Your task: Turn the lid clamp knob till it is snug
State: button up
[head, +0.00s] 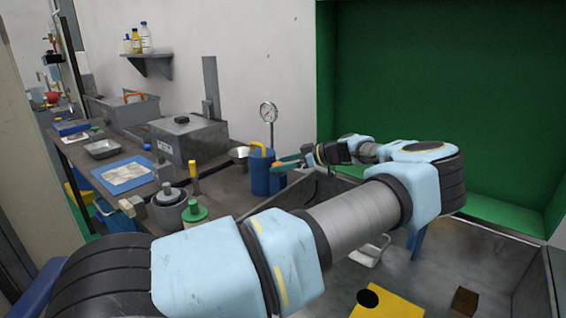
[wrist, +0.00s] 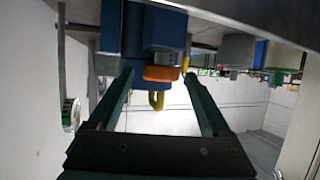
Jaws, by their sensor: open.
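A blue pot (head: 260,172) with a yellow handle (head: 257,148) on top stands on the bench at the centre of the head view. In the wrist view, which looks upside down, the blue pot (wrist: 150,35) hangs from the top of the picture. An orange knob (wrist: 162,73) sticks out from its near side, with the yellow handle (wrist: 157,100) below it. My gripper (head: 279,167) is at the pot's right side. Its two green fingers (wrist: 158,77) are open, one on each side of the knob. I cannot tell whether they touch it.
A pressure gauge (head: 268,112) on a post stands behind the pot. A sunken bin with a yellow plate (head: 385,304) lies below my arm on the right.

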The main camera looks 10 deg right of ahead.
grip_shut()
dwell(0.7)
